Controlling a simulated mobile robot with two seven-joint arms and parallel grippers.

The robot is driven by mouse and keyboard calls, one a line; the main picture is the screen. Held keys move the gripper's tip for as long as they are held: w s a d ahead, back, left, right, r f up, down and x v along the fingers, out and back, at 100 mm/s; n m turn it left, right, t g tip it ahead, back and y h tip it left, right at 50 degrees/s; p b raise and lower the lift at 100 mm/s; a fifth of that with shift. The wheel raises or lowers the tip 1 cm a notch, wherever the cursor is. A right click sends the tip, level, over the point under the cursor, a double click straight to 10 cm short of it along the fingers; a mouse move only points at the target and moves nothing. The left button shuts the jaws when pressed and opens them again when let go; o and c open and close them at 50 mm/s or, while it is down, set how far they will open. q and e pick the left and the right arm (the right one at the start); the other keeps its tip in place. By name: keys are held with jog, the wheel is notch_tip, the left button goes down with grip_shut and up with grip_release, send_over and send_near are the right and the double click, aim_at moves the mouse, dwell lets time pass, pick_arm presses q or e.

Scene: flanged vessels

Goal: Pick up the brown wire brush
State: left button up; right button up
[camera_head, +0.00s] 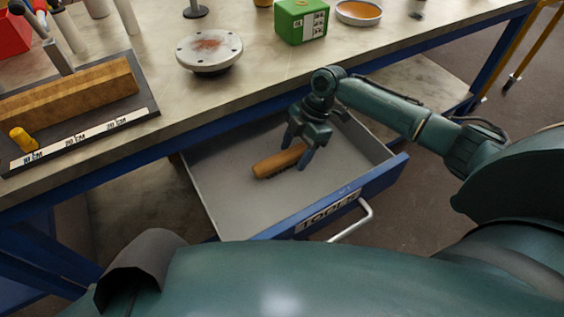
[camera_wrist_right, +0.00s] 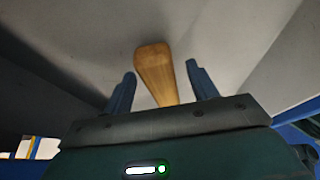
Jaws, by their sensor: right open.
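The brown wire brush (camera_head: 279,161) lies on the floor of an open drawer (camera_head: 225,200). Its wooden handle points to the lower left in the head view, and dark bristles show along its lower edge. My right gripper (camera_head: 297,160) reaches down into the drawer over the brush's right end, with its fingers open. In the right wrist view the brush's wooden handle (camera_wrist_right: 156,72) runs between the two open blue fingers of the right gripper (camera_wrist_right: 162,85), apart from both. The brush's other end is hidden by the gripper body. My left gripper does not show.
The drawer has a blue front with a "TOOLS" label (camera_head: 328,211) and a metal handle (camera_head: 352,222). The workbench (camera_head: 240,90) stands above and behind it. On it are a round flange (camera_head: 209,50), a green box (camera_head: 301,21), an orange-filled dish (camera_head: 358,12) and a wooden block (camera_head: 75,90).

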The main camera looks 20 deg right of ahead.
jog(key=shift+f, duration=0.2)
jog(key=c, duration=1.1)
jog(key=shift+r, duration=0.1)
